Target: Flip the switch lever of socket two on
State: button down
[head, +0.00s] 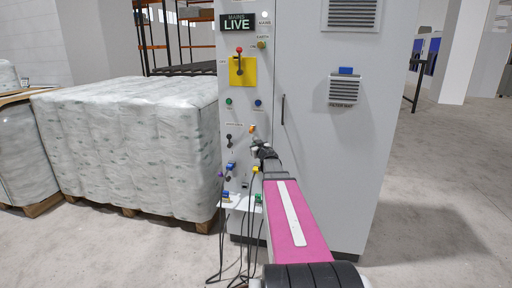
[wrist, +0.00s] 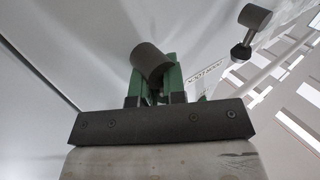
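In the head view my gripper (head: 262,149) is at the grey cabinet's control strip, its tips close to the panel. A black switch lever (head: 228,140) shows to its left. In the wrist view my gripper's green fingers (wrist: 157,85) stand close together. The grey cylindrical knob (wrist: 151,62) of a lever lies across them, tilted, covering part of the left finger. I cannot tell whether the fingers press on it. A second lever (wrist: 253,20) with a similar knob stands apart at the upper right.
Above are a red-knobbed lever on a yellow plate (head: 242,71) and a lit LIVE sign (head: 237,23). Coloured plugs (head: 231,167) and hanging black cables (head: 240,240) crowd the strip below my gripper. Wrapped pallets (head: 130,145) stand left; the floor at right is clear.

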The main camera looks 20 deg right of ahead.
jog(key=shift+s+d+m+t, duration=0.15)
jog(key=shift+m+t, duration=0.45)
jog(key=shift+m, duration=0.4)
jog(key=c, duration=1.5)
grip_release()
jog(key=shift+o, duration=0.2)
jog(key=s+f, duration=0.1)
jog(key=s, duration=0.9)
jog(key=shift+s+f, duration=0.15)
jog(key=shift+s, duration=0.2)
